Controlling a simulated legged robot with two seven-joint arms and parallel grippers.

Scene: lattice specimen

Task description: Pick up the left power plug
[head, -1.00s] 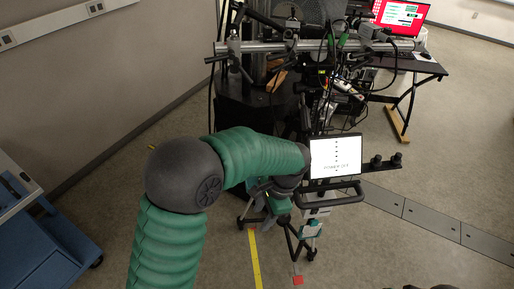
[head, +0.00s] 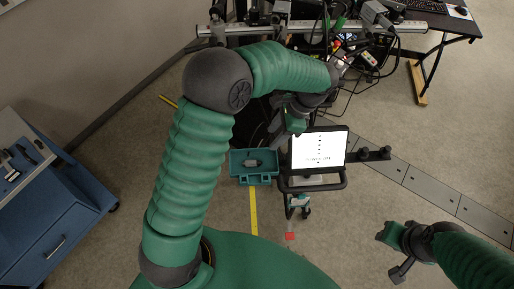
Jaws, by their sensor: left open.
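Two small black knob-like pieces stand on a dark bar to the right of a tablet screen. They may be the power plugs; the left one (head: 362,153) is nearer the screen and the right one (head: 385,152) is beside it. My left gripper (head: 297,121) is open, above and behind the screen's top left edge, apart from both pieces. Its fingers are small and partly hidden by the wrist. My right gripper (head: 390,252) is low at the right, over the floor; its opening is unclear.
The lit screen (head: 318,151) stands on a stand with a dark handle. A teal tray (head: 240,180) with a small grey item is at its left. A cluttered equipment rack with cables stands behind. A blue cart (head: 60,225) is at left.

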